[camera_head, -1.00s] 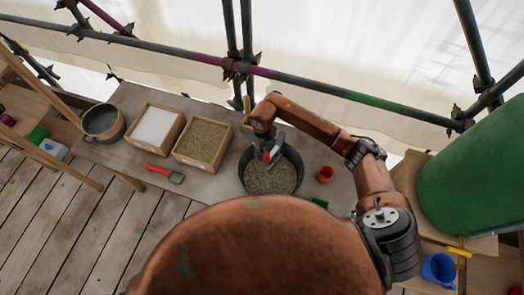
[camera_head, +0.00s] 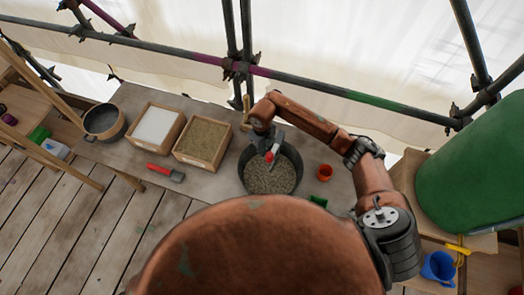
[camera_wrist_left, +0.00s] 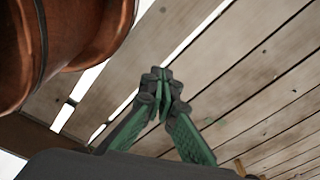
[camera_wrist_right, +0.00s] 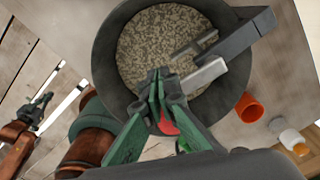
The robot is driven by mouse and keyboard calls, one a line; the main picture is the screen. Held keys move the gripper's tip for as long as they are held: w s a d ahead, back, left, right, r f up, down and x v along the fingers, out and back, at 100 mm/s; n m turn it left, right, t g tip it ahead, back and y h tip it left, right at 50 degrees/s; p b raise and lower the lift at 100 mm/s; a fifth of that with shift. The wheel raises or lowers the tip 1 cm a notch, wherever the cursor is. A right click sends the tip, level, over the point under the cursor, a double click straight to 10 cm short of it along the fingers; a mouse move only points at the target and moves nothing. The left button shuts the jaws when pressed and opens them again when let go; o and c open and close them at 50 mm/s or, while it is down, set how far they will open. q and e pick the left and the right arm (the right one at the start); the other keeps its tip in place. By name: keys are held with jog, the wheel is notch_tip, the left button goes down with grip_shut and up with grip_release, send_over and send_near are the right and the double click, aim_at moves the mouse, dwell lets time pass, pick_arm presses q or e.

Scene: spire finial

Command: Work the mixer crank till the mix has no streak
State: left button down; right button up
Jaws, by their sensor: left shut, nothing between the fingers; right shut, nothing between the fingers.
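The mixer tub (camera_head: 298,176) is dark grey and round, on the bench below my right arm. It holds a grainy, speckled grey-tan mix (camera_head: 268,181); at this size I cannot tell for sure whether a streak remains. The grey crank and paddle metal (camera_wrist_right: 212,72) crosses the tub in the right wrist view. The red crank knob (camera_head: 268,157) shows at my right gripper (camera_wrist_right: 162,82), partly hidden behind its fingers. The right gripper is shut with nothing gripped, over the tub. My left gripper (camera_wrist_left: 162,82) is shut and empty above the plank floor, away from the mixer.
Left of the tub stand a tray of tan grit (camera_head: 204,140), a tray of white powder (camera_head: 155,124) and a grey bucket (camera_head: 104,122). A red-handled tool (camera_head: 166,172) lies in front. An orange cup (camera_head: 325,171) stands right of the tub. Scaffold poles run behind.

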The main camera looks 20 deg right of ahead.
jog(key=o, duration=0.3)
jog(key=shift+o, duration=0.9)
jog(key=o, duration=0.5)
jog(key=shift+o, duration=0.2)
pick_arm(q)
jog(key=shift+s, duration=0.4)
pick_arm(e)
notch_tip(320, 180, up, 12)
